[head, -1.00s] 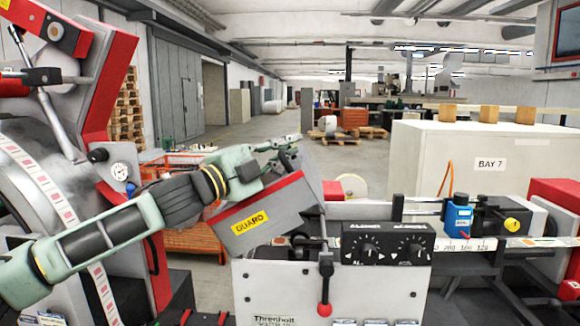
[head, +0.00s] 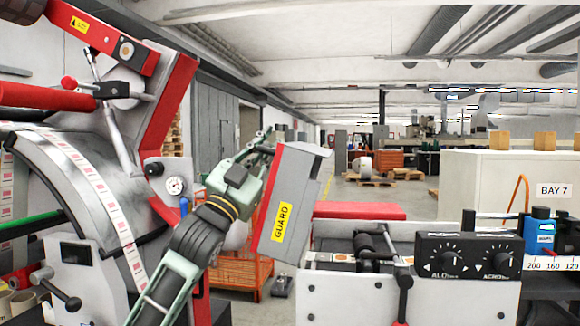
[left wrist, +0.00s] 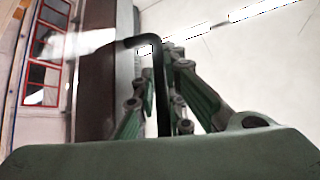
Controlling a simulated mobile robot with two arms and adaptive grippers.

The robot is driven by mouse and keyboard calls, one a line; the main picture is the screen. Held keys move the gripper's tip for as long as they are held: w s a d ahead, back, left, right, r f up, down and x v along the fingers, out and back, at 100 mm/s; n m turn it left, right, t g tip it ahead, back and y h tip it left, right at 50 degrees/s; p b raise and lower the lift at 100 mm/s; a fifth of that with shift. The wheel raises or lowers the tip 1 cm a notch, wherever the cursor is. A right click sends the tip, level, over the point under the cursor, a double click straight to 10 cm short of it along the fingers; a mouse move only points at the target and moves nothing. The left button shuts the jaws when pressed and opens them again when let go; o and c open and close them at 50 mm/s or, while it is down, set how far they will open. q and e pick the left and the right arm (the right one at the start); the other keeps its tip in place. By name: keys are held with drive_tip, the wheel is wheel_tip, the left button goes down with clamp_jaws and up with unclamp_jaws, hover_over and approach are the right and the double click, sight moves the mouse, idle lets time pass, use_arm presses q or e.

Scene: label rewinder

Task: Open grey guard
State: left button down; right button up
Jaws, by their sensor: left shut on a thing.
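The grey guard (head: 300,190) with its yellow GUARD label stands steeply tilted above the rewinder's front housing, in the middle of the head view. My left gripper (head: 268,143) is at the guard's upper left edge. In the left wrist view, the fingers of my left gripper (left wrist: 158,112) are shut on a black bent handle (left wrist: 157,62) that runs between them. The handle is hidden behind the gripper and guard in the head view. My right gripper is not in view.
A black knob panel (head: 468,257) and a blue bottle-like part (head: 540,232) are on the right. A red-handled lever (head: 403,295) hangs at the front. The large label reel (head: 75,175) is on the left. An orange wire crate (head: 235,272) stands behind my left arm.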

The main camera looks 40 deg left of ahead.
use_arm(q)
drive_tip(key=a+n+y, duration=0.1)
drive_tip(key=s+a+f+n+y+b, duration=0.1)
drive_tip(key=n+y, duration=0.1)
drive_tip(key=s+a+f+n+y+b, duration=0.1)
drive_tip(key=a+n, duration=0.1)
drive_tip(key=shift+s+f+y, duration=0.15)
drive_tip(key=shift+y, duration=0.15)
drive_tip(key=c, duration=2.2)
unclamp_jaws()
drive_tip(key=shift+o, duration=0.6)
drive_tip(key=shift+d, duration=0.15)
